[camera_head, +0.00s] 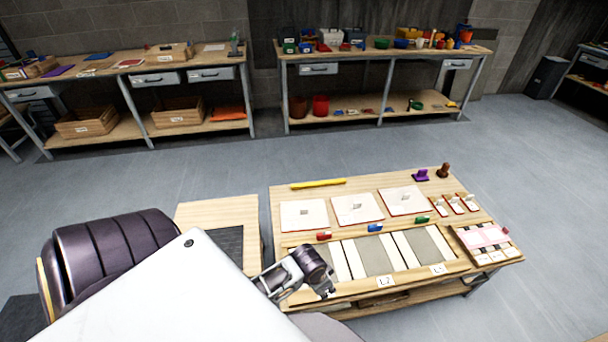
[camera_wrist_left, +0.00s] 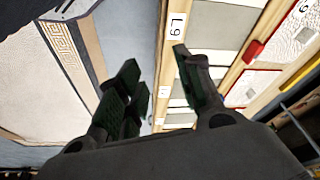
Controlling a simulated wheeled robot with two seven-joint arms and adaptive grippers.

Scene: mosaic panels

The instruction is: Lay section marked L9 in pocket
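A cream section with a gold-and-dark key-pattern border (camera_wrist_left: 62,62) lies at the left of the left wrist view; I cannot read a mark on it. A tag reading L9 (camera_wrist_left: 177,25) sits on the wooden frame beside a grey pocket (camera_wrist_left: 222,25). In the head view, the frame has several grey pockets (camera_head: 373,256) with white strips between them. My left gripper (camera_head: 328,291) is over the frame's left front corner, covering part of it. In the left wrist view its fingers (camera_wrist_left: 155,68) are apart, with nothing between them. My right gripper is out of view.
White panels (camera_head: 303,215) lie behind the pockets, with red (camera_head: 323,237), blue (camera_head: 375,228) and green (camera_head: 421,219) pieces between. A yellow bar (camera_head: 318,183) lies at the back. A side table (camera_head: 215,212) with a dark mat (camera_head: 229,243) stands left, across a gap.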

